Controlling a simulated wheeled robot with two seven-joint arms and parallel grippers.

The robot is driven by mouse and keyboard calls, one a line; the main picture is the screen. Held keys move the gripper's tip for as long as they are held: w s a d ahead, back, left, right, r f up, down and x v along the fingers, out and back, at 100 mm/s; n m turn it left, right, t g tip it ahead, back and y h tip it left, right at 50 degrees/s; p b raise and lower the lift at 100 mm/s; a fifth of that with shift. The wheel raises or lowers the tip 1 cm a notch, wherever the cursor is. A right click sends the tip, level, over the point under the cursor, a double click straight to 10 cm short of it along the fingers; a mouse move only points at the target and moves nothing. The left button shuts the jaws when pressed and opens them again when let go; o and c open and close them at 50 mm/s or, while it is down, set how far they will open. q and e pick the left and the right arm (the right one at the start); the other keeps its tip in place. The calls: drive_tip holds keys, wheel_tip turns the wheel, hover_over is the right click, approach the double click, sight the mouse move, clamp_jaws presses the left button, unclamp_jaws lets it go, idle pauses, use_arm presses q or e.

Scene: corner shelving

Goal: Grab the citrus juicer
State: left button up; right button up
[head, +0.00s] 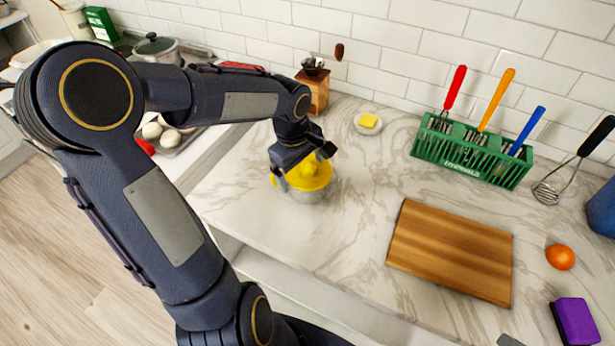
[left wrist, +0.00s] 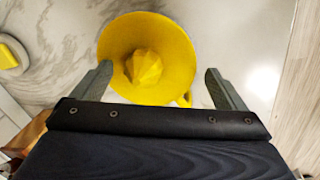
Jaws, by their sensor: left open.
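The citrus juicer (head: 309,180) has a yellow top with a ribbed cone and a clear or grey lower bowl. It stands upright on the marble counter, left of the cutting board. In the left wrist view the yellow juicer (left wrist: 150,60) lies just ahead of and between the finger tips, with a small handle at its lower right. My left gripper (head: 303,165) is open above the juicer and partly covers it. Both fingers show apart in the left wrist view (left wrist: 157,85), one on each side of the cone. Whether they touch the juicer I cannot tell. My right gripper is not in view.
A wooden grinder (head: 312,90) and a small dish with butter (head: 367,122) stand behind the juicer. A wooden cutting board (head: 452,250) lies right of it. A green utensil basket (head: 470,155) stands by the wall. The counter's front edge is close to the juicer.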

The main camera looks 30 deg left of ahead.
use_arm(q)
drive_tip(key=shift+c, duration=0.3)
drive_tip(key=c, duration=1.4)
drive_tip(key=shift+r, duration=0.15)
drive_tip(key=shift+c, duration=0.2)
